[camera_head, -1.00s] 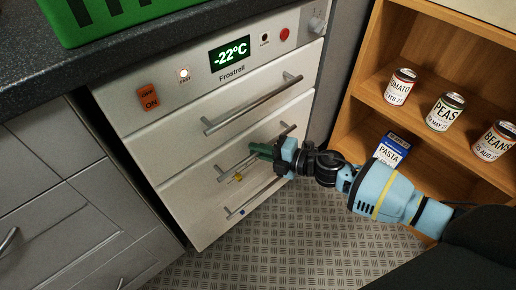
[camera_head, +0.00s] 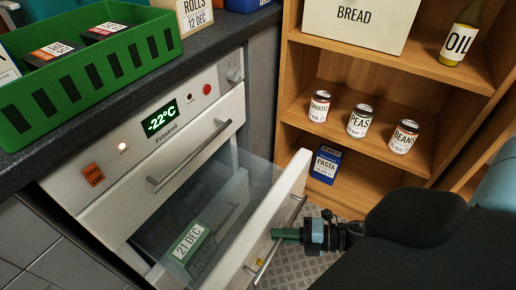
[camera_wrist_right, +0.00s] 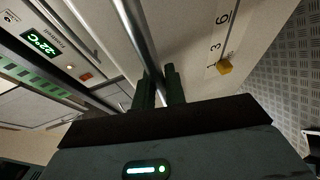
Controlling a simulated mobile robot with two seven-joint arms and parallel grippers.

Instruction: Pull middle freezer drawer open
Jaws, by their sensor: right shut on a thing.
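The white freezer (camera_head: 112,213) stands at the left in the head view. Its middle drawer (camera_head: 268,213) is pulled out, with clear sides and a white front. A green box (camera_head: 192,245) labelled "21 DEC" shows inside it. My right gripper (camera_head: 284,234) is shut on the bar handle (camera_head: 297,211) of this drawer. In the right wrist view, the dark green fingers (camera_wrist_right: 160,88) are at the metal bar (camera_wrist_right: 138,38). The top drawer (camera_head: 165,165) is shut. The bottom drawer is mostly hidden. My left gripper is not in view.
A wooden shelf (camera_head: 293,107) at the right holds three cans, a blue pasta box (camera_head: 326,164) and a bread bin (camera_head: 355,22). A green crate (camera_head: 95,85) stands on the dark counter (camera_head: 40,165). A yellow slider (camera_wrist_right: 225,64) sits on the drawer front.

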